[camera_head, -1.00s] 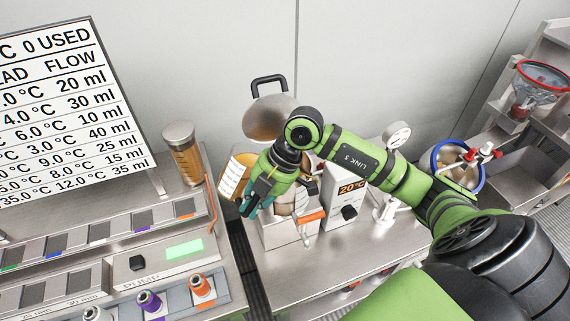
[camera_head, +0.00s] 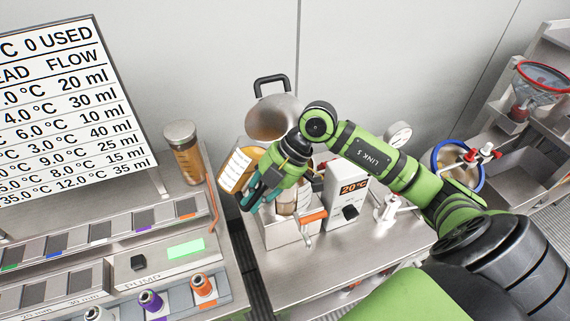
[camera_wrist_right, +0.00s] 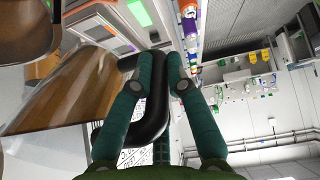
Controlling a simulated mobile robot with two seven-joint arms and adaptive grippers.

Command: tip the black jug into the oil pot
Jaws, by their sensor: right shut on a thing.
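The jug (camera_head: 237,168) has a white label, amber contents and a black handle. My right gripper (camera_head: 252,196) is shut on that handle. The wrist view shows my right gripper's teal fingers (camera_wrist_right: 160,75) either side of the black handle (camera_wrist_right: 152,112), with the jug's amber side (camera_wrist_right: 85,85) at left. The jug is held up and tilted, beside and above the oil pot (camera_head: 287,201). The pot sits on the heating unit, its steel lid (camera_head: 271,118) raised behind it. My gripper and wrist partly hide the pot and its mouth. My left gripper is out of view.
A lidded amber jar (camera_head: 184,152) stands left. The pump console (camera_head: 165,262) is nearer left. A blue-rimmed pot (camera_head: 440,160) stands right, behind my arm.

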